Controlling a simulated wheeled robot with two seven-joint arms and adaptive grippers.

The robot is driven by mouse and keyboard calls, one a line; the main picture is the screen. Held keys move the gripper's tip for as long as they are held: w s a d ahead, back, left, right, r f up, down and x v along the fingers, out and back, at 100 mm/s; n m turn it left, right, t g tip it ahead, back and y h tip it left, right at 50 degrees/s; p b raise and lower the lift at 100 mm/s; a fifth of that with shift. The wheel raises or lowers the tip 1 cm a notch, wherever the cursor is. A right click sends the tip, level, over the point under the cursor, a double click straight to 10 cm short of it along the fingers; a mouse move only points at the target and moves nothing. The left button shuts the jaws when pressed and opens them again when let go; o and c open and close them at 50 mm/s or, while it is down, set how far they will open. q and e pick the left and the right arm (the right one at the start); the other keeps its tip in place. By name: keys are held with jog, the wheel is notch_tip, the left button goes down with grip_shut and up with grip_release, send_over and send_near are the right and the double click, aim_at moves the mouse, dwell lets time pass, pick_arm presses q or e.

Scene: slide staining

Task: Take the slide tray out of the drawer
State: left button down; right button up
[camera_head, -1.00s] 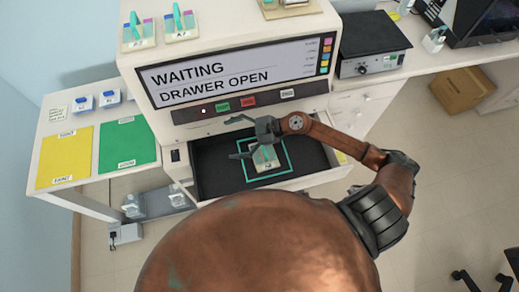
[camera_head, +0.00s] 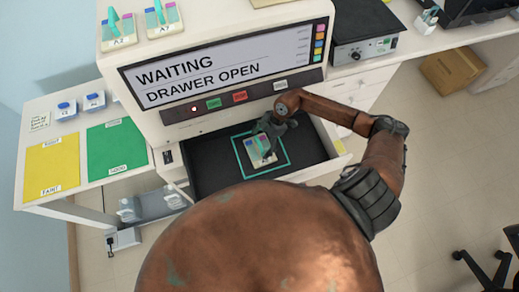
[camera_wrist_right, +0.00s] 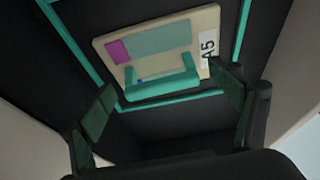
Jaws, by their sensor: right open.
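The slide tray (camera_head: 261,153) lies in the open drawer (camera_head: 212,172), inside a teal square outline. It is a cream plate with a teal handle. In the right wrist view the tray (camera_wrist_right: 200,22) shows a magenta patch, a teal patch and a label reading A5. Its teal handle (camera_wrist_right: 162,80) faces my right gripper. My right gripper (camera_head: 266,130) is over the tray in the head view. In the right wrist view its open fingers (camera_wrist_right: 168,108) stand either side of the handle, apart from it. The left gripper is not in view.
The machine's screen (camera_head: 225,68) above the drawer reads WAITING, DRAWER OPEN. More trays (camera_head: 118,33) stand on top of the machine. A yellow mat (camera_head: 52,167) and a green mat (camera_head: 116,148) lie on the left bench. A black-topped device (camera_head: 355,30) stands at the right.

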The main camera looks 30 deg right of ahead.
jog(key=shift+x, duration=0.85)
jog(key=shift+a+r, duration=0.1)
jog(key=shift+r, duration=0.05)
jog(key=c, duration=1.4)
